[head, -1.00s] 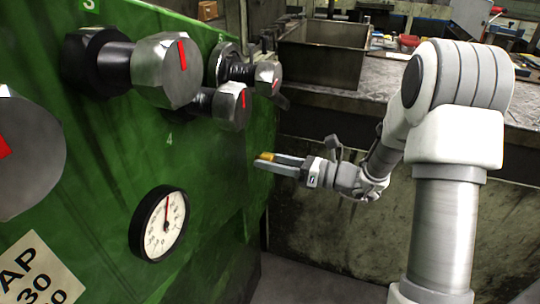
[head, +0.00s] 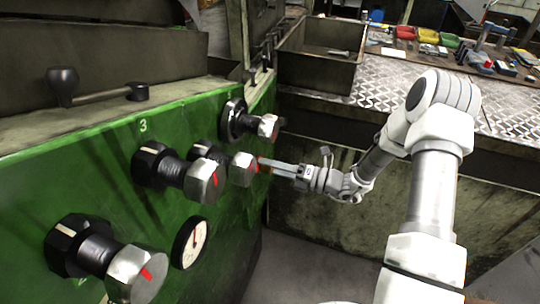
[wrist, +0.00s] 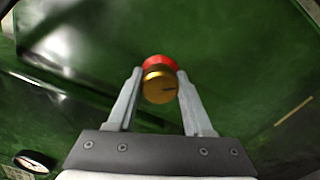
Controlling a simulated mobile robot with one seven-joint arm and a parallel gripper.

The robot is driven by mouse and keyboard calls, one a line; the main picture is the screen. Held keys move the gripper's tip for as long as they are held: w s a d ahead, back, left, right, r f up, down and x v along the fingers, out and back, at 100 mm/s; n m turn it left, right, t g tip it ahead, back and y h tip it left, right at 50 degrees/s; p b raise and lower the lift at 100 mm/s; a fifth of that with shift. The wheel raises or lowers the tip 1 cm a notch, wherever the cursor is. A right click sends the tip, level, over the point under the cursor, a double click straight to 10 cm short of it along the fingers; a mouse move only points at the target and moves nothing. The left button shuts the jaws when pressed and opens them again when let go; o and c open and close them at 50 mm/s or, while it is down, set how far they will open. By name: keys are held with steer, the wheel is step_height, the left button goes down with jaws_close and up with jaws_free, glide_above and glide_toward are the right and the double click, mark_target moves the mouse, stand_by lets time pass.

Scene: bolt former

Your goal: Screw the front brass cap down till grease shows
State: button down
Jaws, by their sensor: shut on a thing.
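The brass cap (wrist: 160,88) is a round golden piece with a dark line on its face, in the middle of the wrist view. Red (wrist: 160,62) shows along its far edge; I cannot tell whether it is a collar or grease. My gripper (wrist: 158,78) is shut on the cap, with one finger on each side at the tips. In the head view my gripper (head: 264,165) reaches left to the green machine's far end. There the cap is mostly hidden by the fingers and is too small to make out clearly.
The green machine front (head: 110,185) carries several hex-headed knobs with red marks, one (head: 243,168) looking close to my fingertips. A dial gauge (head: 191,243) sits below; it also shows in the wrist view (wrist: 36,161). A metal bin (head: 318,72) and workbench stand behind.

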steer(key=shift+m+p, duration=1.65)
steer(key=shift+m, duration=0.55)
steer(key=shift+f, duration=0.1)
steer(key=shift+c, duration=1.5)
jaws_free()
steer(key=v, duration=1.7)
steer(key=shift+d, duration=0.25)
